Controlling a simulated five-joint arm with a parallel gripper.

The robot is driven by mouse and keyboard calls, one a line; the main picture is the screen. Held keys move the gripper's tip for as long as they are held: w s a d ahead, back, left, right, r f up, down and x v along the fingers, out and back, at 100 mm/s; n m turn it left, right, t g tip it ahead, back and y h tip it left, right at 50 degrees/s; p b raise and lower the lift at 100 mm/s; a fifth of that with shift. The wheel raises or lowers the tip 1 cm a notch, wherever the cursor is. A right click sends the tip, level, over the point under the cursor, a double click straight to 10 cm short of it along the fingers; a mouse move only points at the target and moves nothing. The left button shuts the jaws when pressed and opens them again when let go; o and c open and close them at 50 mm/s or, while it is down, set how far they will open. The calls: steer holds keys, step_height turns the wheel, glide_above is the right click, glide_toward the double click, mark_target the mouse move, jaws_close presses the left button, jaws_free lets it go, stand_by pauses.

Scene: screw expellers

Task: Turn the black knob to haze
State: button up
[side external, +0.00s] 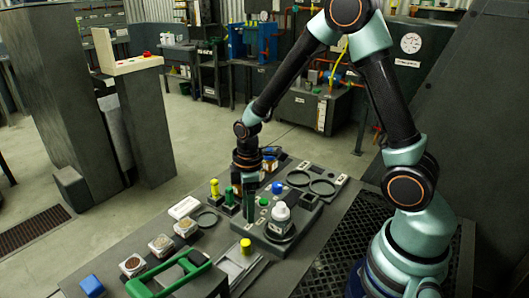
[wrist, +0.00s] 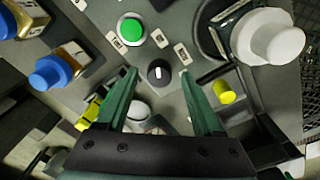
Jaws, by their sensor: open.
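The black knob (wrist: 158,71) sits on a grey panel in the wrist view, with a small white mark on its top. Small white labels (wrist: 183,54) stand around it; their print is too small to read, so I cannot tell which is haze. My gripper (wrist: 160,76) is open, its two green fingers on either side of the knob in that view. I cannot tell if they touch it. In the side view my gripper (side external: 249,213) points down over the grey panel block (side external: 305,215); I cannot make out the knob there.
A green button (wrist: 130,31) lies beyond the knob. A white-capped bottle (side external: 280,215) stands right of my gripper in the side view. Yellow-topped (side external: 214,188) and blue-capped (side external: 277,188) items stand close by. A green handle (side external: 170,278) lies at the front.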

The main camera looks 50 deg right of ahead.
jaws_close()
steer(key=shift+m, duration=0.3)
steer(key=m, duration=0.5)
steer(key=shift+a, duration=0.1)
steer(key=m, duration=0.6)
steer(key=shift+f+g, duration=0.1)
steer(key=shift+g, duration=0.2)
stand_by(0.4)
